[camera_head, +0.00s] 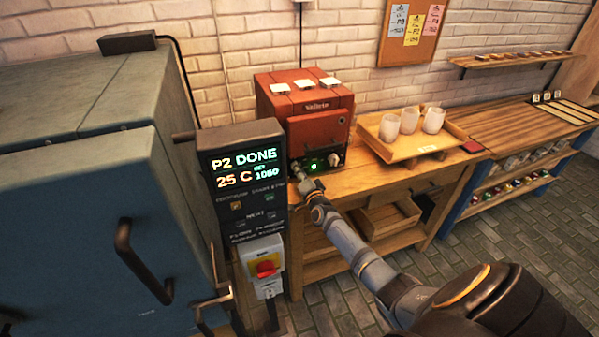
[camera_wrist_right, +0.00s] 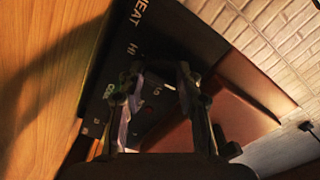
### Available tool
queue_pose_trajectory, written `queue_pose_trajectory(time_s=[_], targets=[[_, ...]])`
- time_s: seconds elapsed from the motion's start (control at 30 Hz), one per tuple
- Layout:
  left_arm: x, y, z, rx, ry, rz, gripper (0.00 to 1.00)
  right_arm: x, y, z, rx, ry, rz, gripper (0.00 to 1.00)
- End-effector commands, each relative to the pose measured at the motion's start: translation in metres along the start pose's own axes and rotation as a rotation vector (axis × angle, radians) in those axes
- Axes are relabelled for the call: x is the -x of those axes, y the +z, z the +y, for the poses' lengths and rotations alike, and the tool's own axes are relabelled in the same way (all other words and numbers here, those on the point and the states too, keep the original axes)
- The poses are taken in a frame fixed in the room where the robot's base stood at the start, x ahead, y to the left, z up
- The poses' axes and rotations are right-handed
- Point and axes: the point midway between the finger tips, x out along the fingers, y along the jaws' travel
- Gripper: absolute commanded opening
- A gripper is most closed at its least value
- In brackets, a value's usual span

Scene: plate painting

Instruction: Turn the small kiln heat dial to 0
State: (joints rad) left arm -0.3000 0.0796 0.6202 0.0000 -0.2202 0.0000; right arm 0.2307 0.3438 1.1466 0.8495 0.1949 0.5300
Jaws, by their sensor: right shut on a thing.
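The small kiln (camera_head: 305,115) is a red box on the wooden table, with a dark control strip along its lower front. A green light glows on that strip, with a pale knob to its right. My right gripper (camera_head: 298,172) is at the strip's left end. In the right wrist view, my right gripper (camera_wrist_right: 157,98) has its fingers at the dark panel (camera_wrist_right: 165,40), beside "HEAT" and "HI" lettering and scale marks. It is shut on the heat dial, which the fingers mostly hide. The dial's pointer and setting cannot be read. My left gripper is not in view.
A large blue-grey kiln (camera_head: 70,220) stands at the left, its display (camera_head: 245,168) reading "P2 DONE". A wooden tray (camera_head: 395,148) with pale cups stands right of the small kiln. A shelf unit (camera_head: 520,140) is at the far right.

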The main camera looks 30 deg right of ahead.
Motion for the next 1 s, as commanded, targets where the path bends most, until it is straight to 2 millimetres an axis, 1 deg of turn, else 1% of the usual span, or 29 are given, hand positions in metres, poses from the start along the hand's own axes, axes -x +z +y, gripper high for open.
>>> queue_pose_trajectory(time_s=[0.27, 0.3, 0.43, 0.47, 0.77, 0.87, 1.0], targets=[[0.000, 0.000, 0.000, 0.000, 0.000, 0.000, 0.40, 0.001, 0.001, 0.002, 0.002, 0.003, -0.002, 0.03], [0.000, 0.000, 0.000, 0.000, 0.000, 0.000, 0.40, 0.001, 0.001, 0.002, 0.002, 0.003, -0.002, 0.38], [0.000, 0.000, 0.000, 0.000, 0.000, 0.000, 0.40, 0.000, 0.001, 0.001, 0.001, 0.002, -0.002, 0.56], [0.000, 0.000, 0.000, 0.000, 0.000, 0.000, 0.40, 0.000, 0.001, 0.001, 0.001, 0.002, -0.002, 0.57], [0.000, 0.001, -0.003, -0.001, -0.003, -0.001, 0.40, 0.001, 0.000, 0.001, 0.000, 0.001, -0.001, 0.57], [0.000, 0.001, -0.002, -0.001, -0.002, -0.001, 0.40, 0.008, 0.000, 0.002, 0.000, 0.001, -0.001, 0.57], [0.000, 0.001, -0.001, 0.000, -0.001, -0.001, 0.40, 0.029, 0.001, 0.002, 0.000, 0.002, -0.003, 0.57]])
